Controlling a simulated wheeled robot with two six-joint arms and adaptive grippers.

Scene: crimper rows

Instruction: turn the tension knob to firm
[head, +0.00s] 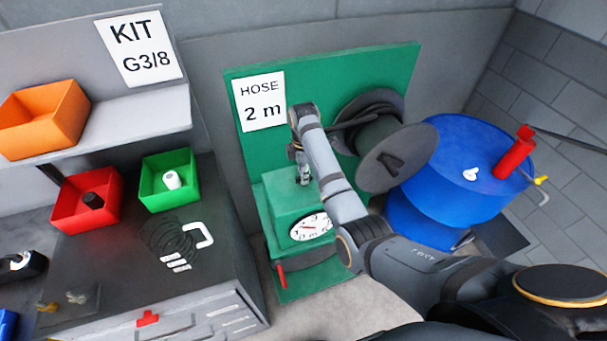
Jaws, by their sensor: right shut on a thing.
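My right arm reaches in from the lower right to a green box-shaped unit (276,207) with a round white dial (311,227) on its front. My right gripper (303,178) points down at the top of this unit and is shut on a small part there, which I take for the tension knob. The gripper covers the knob, so its setting and any firm mark cannot be read. My left gripper is not in view.
A hose reel (396,158) stands right of my arm, beside a blue drum (455,165) with a red pump. Behind is a green panel with a "HOSE 2 m" sign (259,101). At left, red (71,217) and green (153,193) bins sit on a dark bench.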

